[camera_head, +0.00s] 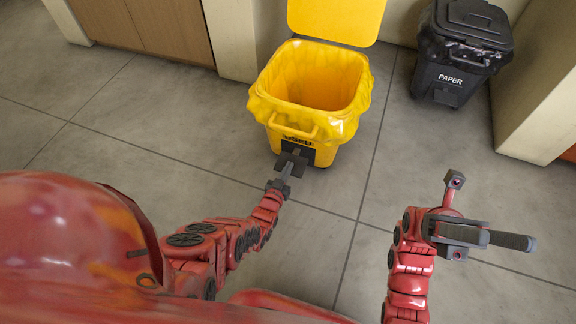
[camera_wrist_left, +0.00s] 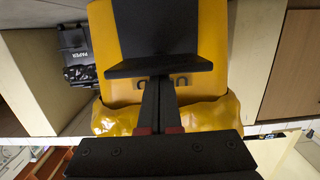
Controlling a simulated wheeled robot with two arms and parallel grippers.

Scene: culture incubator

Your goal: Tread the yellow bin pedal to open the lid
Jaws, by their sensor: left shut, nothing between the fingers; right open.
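The yellow bin (camera_head: 310,95) stands on the floor in the head view, lined with a yellow bag. Its lid (camera_head: 338,18) is up and open at the back. The dark pedal (camera_head: 290,161) is at the bin's front foot, and it also shows in the left wrist view (camera_wrist_left: 160,66). My left gripper (camera_head: 284,178) is shut and empty, with its tips at the pedal; I cannot tell how firmly they touch. The shut fingers show in the left wrist view (camera_wrist_left: 158,100). My right gripper (camera_head: 482,238) is open and empty, above the floor at the right.
A black paper bin (camera_head: 458,55) with its lid down stands at the back right, and also shows in the left wrist view (camera_wrist_left: 77,52). Wooden cabinets (camera_head: 150,28) stand at the back left. A pale wall block (camera_head: 535,85) is at the right. Grey tiled floor is clear around the bin.

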